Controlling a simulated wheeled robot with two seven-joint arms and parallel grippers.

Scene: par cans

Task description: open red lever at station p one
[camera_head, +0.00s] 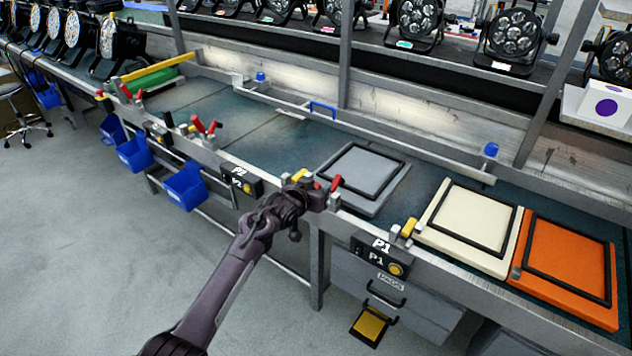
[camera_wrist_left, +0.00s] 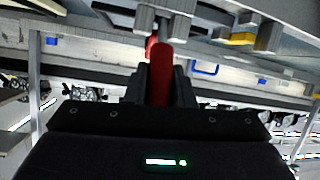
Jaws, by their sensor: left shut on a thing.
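My left gripper (camera_head: 318,190) reaches the front edge of the bench, just left of the P1 sign (camera_head: 377,256). In the left wrist view, the red lever (camera_wrist_left: 161,72) runs between the two dark fingers of my left gripper (camera_wrist_left: 161,88), which are shut on it. In the head view a red lever handle (camera_head: 336,183) shows just right of the gripper; the rest of the clamp there is partly hidden by the gripper. My right gripper is not in view.
A grey framed panel (camera_head: 358,203) lies on the bench behind the gripper. Cream (camera_head: 447,197) and orange (camera_head: 602,316) panels lie to the right. Yellow-tipped clamps (camera_head: 408,228) line the edge. Blue bins (camera_head: 186,187) hang at left. A drawer unit (camera_head: 430,304) stands below.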

